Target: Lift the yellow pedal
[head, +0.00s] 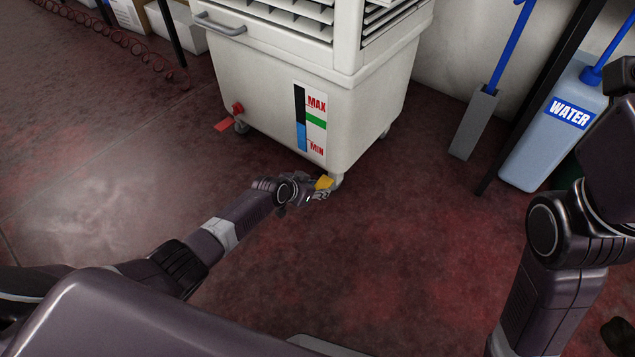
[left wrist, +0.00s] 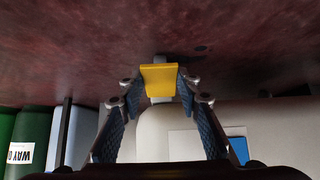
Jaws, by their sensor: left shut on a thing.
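The yellow pedal (head: 325,183) is a small flat plate low at the front corner of the white wheeled cooler (head: 290,85), just above a caster. My left gripper (head: 318,192) reaches it from the left, close to the floor. In the left wrist view, which is upside down, the yellow pedal (left wrist: 159,76) sits between the two fingertips of my left gripper (left wrist: 158,92). The gripper is shut on the pedal. My right arm shows at the right of the head view, but its gripper is not visible.
A water container (head: 550,135) and a grey blue-handled tool (head: 473,125) stand at the right by a dark post. A red pedal (head: 224,125) is at the cooler's left corner. The dark red floor (head: 400,240) in front of the cooler is clear.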

